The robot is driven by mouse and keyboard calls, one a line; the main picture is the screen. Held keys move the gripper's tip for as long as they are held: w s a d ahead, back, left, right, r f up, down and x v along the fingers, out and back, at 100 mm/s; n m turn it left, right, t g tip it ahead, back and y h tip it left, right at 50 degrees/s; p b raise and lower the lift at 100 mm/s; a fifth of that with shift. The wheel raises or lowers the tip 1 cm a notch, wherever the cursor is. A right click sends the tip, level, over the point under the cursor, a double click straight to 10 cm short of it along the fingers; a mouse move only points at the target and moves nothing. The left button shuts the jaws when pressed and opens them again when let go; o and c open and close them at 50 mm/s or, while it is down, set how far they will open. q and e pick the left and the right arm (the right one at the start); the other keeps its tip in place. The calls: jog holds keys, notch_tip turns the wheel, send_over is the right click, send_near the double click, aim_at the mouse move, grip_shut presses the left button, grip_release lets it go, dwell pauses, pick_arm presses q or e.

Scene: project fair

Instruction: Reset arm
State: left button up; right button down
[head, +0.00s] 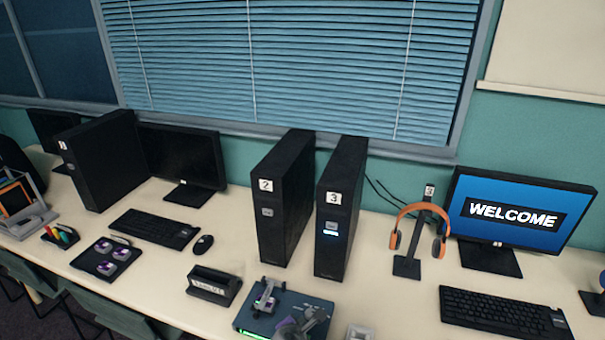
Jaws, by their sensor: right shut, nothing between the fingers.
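A dark teal box (320,304) with a green light along its front edge sits on the desk at the bottom centre of the head view. No left gripper shows.
Black PC towers labelled 2 (285,198) and 3 (340,208) stand behind the box. A labelled black holder (213,286) and a tray with purple pieces (106,258) are left. Orange headphones on a stand (420,235), a WELCOME monitor (515,215) and a keyboard (500,312) are right.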

jog(key=s+d+r+m+g+y+p, duration=0.1)
jog(key=s+d+r+m, duration=0.2)
jog(key=s+d+m, duration=0.6)
jog(key=s+d+r+m+g+y, duration=0.1)
jog(key=s+d+r+m, duration=0.3)
jog(key=s+d+m, duration=0.5)
jog(key=s+m+g, duration=0.1)
jog(key=s+m, duration=0.2)
jog(key=m, duration=0.3)
jog(key=shift+s+g+p, duration=0.15)
jog(key=shift+g+p, duration=0.15)
jog(key=shift+p, duration=0.1)
